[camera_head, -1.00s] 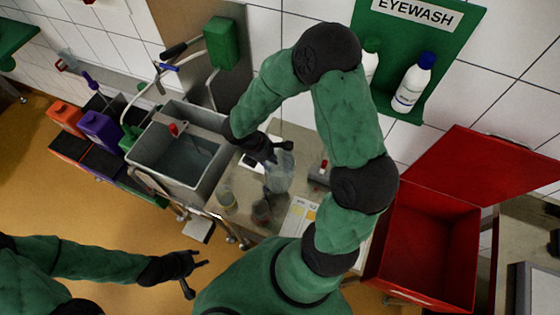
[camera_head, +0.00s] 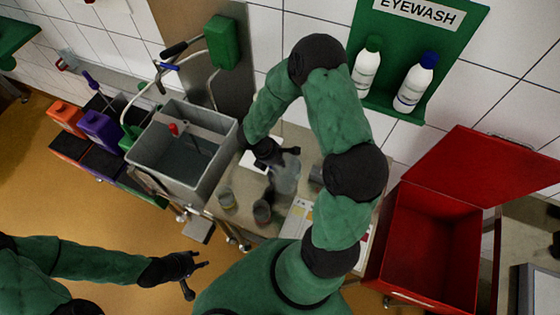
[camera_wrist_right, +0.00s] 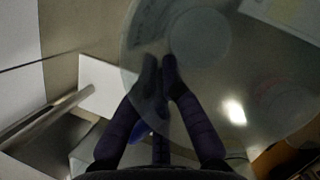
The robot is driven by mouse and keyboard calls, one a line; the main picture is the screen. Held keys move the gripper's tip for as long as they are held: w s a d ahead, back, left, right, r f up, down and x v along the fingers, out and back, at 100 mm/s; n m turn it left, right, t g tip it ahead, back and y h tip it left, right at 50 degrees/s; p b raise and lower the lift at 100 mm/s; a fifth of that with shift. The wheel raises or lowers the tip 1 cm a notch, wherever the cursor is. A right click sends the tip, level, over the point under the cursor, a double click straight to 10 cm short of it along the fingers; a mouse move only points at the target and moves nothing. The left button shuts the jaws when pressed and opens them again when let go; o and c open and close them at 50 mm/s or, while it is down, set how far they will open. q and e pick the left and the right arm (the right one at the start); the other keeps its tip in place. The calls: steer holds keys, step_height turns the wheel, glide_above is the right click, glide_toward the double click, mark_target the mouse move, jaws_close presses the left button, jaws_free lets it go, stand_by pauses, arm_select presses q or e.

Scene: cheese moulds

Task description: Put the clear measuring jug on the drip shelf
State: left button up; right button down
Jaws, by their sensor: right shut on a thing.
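The clear measuring jug (camera_head: 286,180) is over the steel worktop in the head view. My right gripper (camera_head: 289,154) is shut on it at its upper part. In the right wrist view, the two fingers (camera_wrist_right: 160,65) are close together at the wall of the see-through jug (camera_wrist_right: 225,85). I cannot tell whether the jug's base touches the worktop. My left gripper (camera_head: 197,278) is open and empty over the floor at the lower left. I cannot say for sure which surface is the drip shelf.
A grey sink (camera_head: 178,190) is left of the jug. Two small clear cups, one (camera_head: 227,198) and another (camera_head: 262,211), stand on the worktop, with a label sheet (camera_head: 298,220) beside them. An open red bin (camera_head: 430,240) is at the right. Eyewash bottles (camera_head: 414,84) hang on the wall.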

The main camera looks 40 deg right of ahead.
steer(key=shift+f, duration=0.15)
steer(key=c, duration=1.4)
jaws_free()
